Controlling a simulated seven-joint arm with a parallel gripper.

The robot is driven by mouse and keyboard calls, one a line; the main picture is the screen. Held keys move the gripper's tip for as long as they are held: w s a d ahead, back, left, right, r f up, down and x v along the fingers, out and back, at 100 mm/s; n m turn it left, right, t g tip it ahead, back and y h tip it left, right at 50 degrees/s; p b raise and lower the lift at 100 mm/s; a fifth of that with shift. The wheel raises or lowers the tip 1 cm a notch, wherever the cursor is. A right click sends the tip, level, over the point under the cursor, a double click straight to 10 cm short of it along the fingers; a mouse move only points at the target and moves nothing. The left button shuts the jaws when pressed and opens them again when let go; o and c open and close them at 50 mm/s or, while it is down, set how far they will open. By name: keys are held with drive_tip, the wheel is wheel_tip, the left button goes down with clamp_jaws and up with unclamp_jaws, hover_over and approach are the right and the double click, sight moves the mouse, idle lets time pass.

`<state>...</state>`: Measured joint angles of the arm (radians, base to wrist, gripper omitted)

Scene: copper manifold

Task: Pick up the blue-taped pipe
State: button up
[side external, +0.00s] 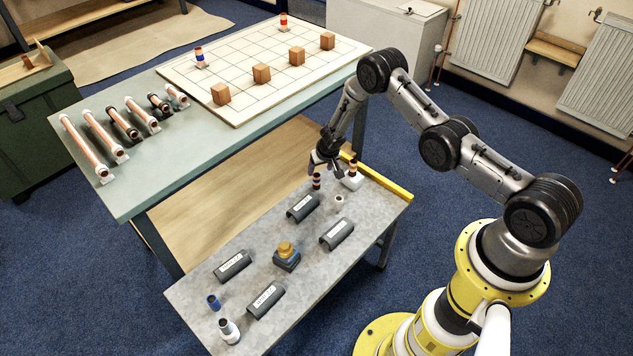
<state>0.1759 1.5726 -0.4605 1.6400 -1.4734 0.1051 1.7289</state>
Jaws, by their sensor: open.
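My gripper (324,163) is open, pointing down over the back of the grey bench. A small dark upright piece with orange bands (317,182) stands just below its fingers; I cannot tell whether they touch. Several copper pipes (103,136) with pale or dark fittings lie side by side on the green table's left end, far from my gripper. No blue tape can be made out on them at this size. A short upright piece with blue and red bands (200,58) stands on the white gridded board. A small blue cylinder (213,302) stands at the bench's front left.
Wooden cubes (262,73) and a red-banded piece (283,21) stand on the gridded board (240,108).

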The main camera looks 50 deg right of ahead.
sight(317, 175)
drive_tip(key=shift+x, duration=4.15)
drive_tip(key=shift+w, duration=0.1)
drive_tip(key=shift+c, duration=0.2)
drive_tip(key=shift+r, duration=0.1)
clamp_jaws()
